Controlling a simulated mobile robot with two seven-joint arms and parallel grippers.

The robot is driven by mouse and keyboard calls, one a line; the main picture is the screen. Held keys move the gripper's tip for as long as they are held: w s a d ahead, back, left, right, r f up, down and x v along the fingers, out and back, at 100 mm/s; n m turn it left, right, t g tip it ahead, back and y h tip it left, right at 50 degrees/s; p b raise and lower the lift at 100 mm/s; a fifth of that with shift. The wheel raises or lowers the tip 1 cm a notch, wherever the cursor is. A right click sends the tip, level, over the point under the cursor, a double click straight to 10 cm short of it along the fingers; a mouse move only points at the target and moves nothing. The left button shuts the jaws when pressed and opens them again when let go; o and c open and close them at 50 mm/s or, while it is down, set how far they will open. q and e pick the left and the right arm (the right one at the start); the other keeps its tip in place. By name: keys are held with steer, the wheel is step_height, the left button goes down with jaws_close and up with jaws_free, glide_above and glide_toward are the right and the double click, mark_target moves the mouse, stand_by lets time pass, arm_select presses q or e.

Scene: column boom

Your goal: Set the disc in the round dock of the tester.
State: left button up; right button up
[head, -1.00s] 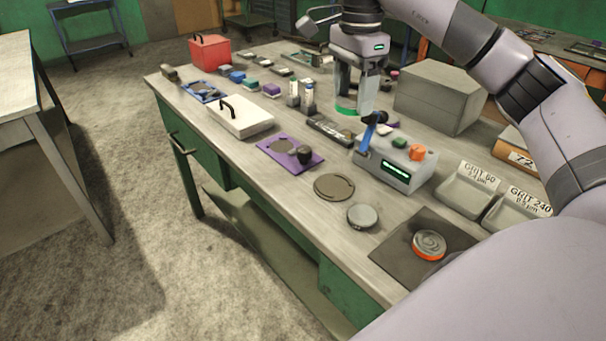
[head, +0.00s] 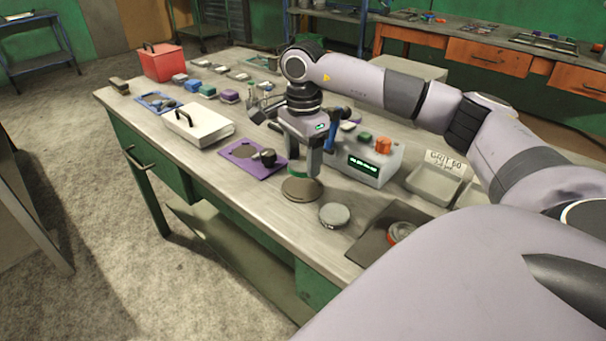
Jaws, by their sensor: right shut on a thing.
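My right gripper (head: 301,168) is shut on a disc with a green rim (head: 297,174), mostly hidden by the fingers. The disc is over or on a flat, round, brown-grey plate (head: 301,192) on the bench, which looks like the round dock. I cannot tell whether they touch. The tester (head: 367,163), a grey box with a green display, an orange knob and a blue lever, stands just right of the gripper. My left gripper is not in view.
A grey round puck (head: 334,215) lies close to the plate. A purple plate (head: 252,160) with a black knob is to the left. A dark mat (head: 372,245) holds an orange-rimmed disc (head: 400,232). A white case (head: 198,127) and a red box (head: 162,62) stand farther back.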

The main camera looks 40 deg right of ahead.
mark_target(303, 162)
steer(key=shift+f, duration=2.25)
steer(key=shift+f, duration=0.15)
steer(key=o, duration=1.3)
steer(key=shift+o, duration=0.2)
step_height(303, 162, up, 12)
steer(key=shift+r, duration=0.15)
